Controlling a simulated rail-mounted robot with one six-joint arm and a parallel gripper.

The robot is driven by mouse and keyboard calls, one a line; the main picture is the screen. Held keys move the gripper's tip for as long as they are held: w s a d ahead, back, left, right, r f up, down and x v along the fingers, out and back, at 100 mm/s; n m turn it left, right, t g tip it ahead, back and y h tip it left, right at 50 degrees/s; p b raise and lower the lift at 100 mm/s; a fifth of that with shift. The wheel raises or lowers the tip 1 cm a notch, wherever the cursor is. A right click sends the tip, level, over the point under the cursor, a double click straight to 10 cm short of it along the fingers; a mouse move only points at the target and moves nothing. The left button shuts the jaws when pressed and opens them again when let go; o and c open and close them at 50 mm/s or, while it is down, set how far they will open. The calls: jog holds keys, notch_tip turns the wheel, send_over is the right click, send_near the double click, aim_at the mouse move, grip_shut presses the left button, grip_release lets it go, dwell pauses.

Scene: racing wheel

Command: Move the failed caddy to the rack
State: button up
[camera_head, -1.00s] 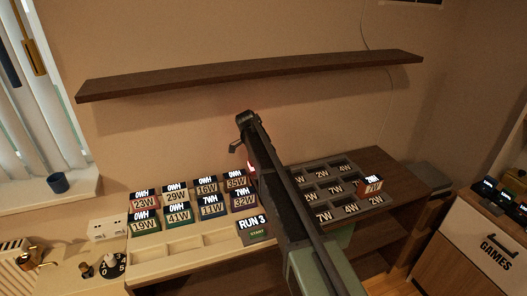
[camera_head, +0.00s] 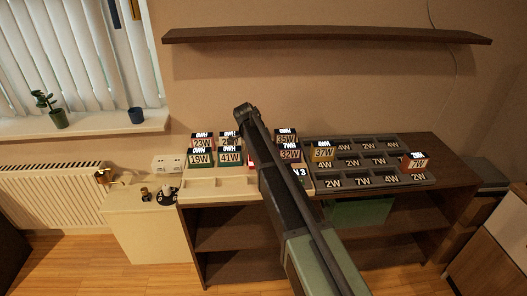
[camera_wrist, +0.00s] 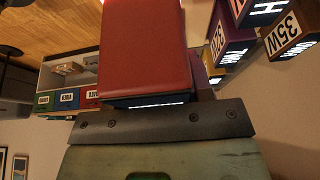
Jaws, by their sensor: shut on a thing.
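A red caddy (camera_wrist: 145,50) fills the middle of the wrist view, held in my gripper (camera_wrist: 155,118), which is shut on it. Its white display is mostly hidden at the gripper's edge. In the head view my arm hides the gripper and most of the caddy; only a red bit (camera_head: 251,161) shows beside the arm. The grey rack (camera_head: 372,176) has rows of labelled slots. A yellow caddy marked 37W (camera_head: 323,152) sits in its back left, and a red caddy (camera_head: 415,161) at its right end. The other slots in view look empty.
Left of the rack, a pale tray (camera_head: 200,185) holds several caddies, including 19W (camera_head: 200,158) and 32W (camera_head: 290,155). A dark wall shelf (camera_head: 330,36) hangs above. My arm hides the middle of the tray.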

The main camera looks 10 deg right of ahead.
notch_tip(320, 180, down, 9)
jog(key=b, duration=0.9)
jog(key=shift+f, duration=0.2)
jog(key=shift+r, duration=0.1)
jog(key=o, duration=1.3)
jog(key=shift+c, duration=0.2)
jog(key=shift+r, duration=0.1)
jog(key=p+v, duration=0.9)
jog(key=v, duration=0.1)
jog(key=shift+r+p, duration=0.15)
jog(key=shift+p, duration=0.25)
jog(key=shift+a+r, duration=0.2)
jog(key=shift+r, duration=0.05)
jog(key=shift+f, duration=0.15)
